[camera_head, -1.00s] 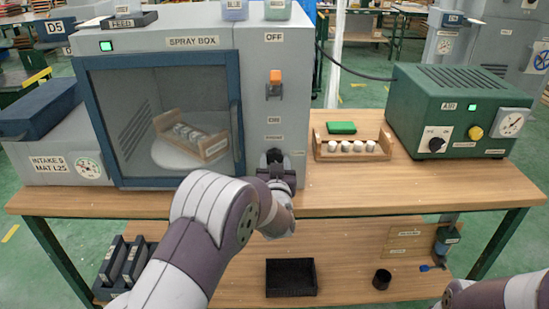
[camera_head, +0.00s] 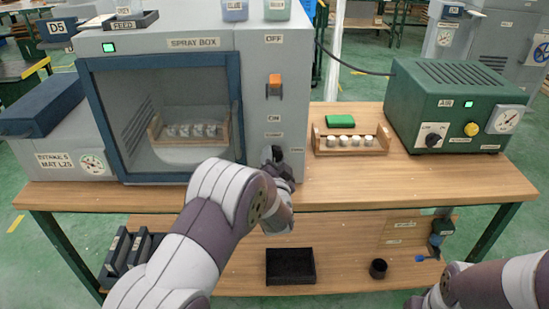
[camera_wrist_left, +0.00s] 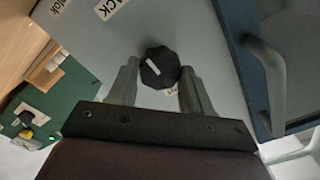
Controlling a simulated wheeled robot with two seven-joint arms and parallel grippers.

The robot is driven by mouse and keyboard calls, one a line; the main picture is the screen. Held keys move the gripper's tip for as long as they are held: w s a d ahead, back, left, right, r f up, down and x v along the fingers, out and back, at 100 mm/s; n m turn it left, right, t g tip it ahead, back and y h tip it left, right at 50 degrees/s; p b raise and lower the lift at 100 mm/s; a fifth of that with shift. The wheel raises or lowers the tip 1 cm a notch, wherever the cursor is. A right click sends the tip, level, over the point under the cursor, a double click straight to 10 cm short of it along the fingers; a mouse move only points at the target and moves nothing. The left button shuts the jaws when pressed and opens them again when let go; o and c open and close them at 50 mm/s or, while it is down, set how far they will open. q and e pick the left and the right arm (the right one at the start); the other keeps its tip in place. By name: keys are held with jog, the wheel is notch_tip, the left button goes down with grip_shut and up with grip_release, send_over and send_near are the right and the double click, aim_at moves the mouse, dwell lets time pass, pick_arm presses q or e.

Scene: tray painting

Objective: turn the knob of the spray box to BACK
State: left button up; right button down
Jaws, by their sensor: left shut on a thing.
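The spray box (camera_head: 190,22) stands on the left of the bench, its knob hidden behind my left gripper (camera_head: 276,160) in the head view. In the left wrist view the round black knob (camera_wrist_left: 160,67) sits between the two fingers of my left gripper (camera_wrist_left: 160,80), which is shut on it. The knob's white mark slants to the upper left, roughly towards a cut-off label ending in "ACK" (camera_wrist_left: 108,7). Another label by the knob is mostly hidden. Through the window, a wooden rack with white pieces (camera_head: 188,145) faces the front. My right gripper is out of view.
An orange switch (camera_head: 274,80) sits above the knob. The box's door handle (camera_wrist_left: 270,75) is close beside my left gripper. A second wooden rack (camera_head: 350,150) and a green air unit (camera_head: 445,105) stand to the right. The bench front is clear.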

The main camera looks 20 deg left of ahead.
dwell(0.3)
pick_arm(q)
jog(key=o, duration=1)
jog(key=shift+o, duration=0.2)
jog(key=v, duration=1.2)
jog(key=shift+s, duration=0.35)
jog(key=shift+d, duration=0.1)
